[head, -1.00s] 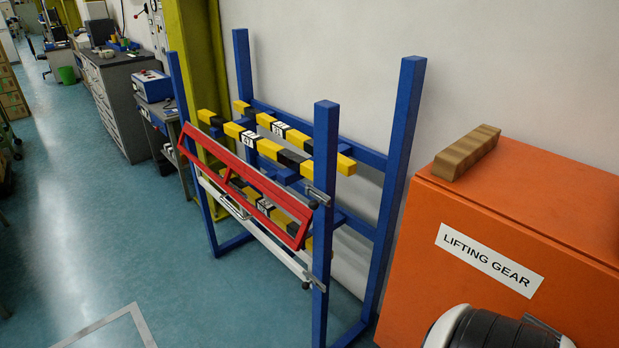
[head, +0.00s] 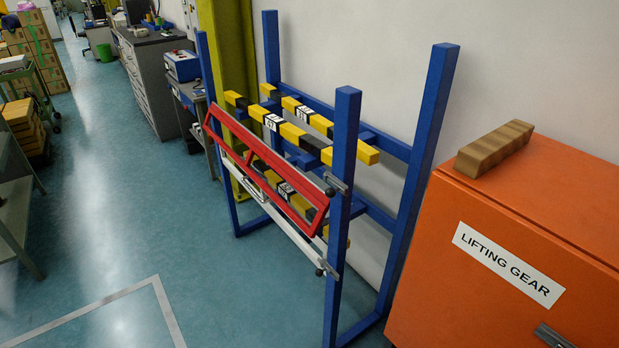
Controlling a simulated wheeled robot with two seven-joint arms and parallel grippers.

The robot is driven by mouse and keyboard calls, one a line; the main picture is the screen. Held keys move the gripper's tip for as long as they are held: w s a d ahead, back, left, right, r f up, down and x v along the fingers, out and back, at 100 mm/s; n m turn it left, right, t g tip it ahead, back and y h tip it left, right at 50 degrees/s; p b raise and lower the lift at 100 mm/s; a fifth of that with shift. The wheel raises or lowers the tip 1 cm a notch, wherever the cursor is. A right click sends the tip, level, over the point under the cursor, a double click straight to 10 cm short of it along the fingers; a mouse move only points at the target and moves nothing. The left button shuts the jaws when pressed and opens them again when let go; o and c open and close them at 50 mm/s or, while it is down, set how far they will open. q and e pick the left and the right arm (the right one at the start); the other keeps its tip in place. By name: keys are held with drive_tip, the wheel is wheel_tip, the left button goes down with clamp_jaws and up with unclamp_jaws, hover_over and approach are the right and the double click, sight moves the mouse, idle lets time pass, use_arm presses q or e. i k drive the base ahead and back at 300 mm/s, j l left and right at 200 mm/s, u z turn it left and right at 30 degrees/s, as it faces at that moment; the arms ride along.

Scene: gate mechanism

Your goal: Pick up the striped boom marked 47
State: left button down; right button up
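The striped boom whose label appears to read 47 (head: 289,131) lies on the front upper level of a blue rack (head: 341,160). It is yellow and black with a white label. A second striped boom (head: 321,124) lies behind it, its label too small to read surely. Another striped boom (head: 301,204) lies lower, partly hidden behind a red frame. The red frame (head: 250,146) leans across the rack's front, just below and in front of the upper boom. A white bar (head: 275,222) runs below it. Neither of my grippers is in view.
An orange cabinet (head: 425,270) marked LIFTING GEAR stands right of the rack, with a wooden block (head: 494,149) on top. A wall is behind the rack. A yellow column (head: 229,60) and grey drawers (head: 150,75) stand beyond. Floor at left is open.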

sight(319, 149)
drive_tip(key=i+j+z, duration=0.2)
drive_tip(key=z, duration=0.25)
drive_tip(key=i+j+z, duration=0.2)
drive_tip(key=z, duration=0.25)
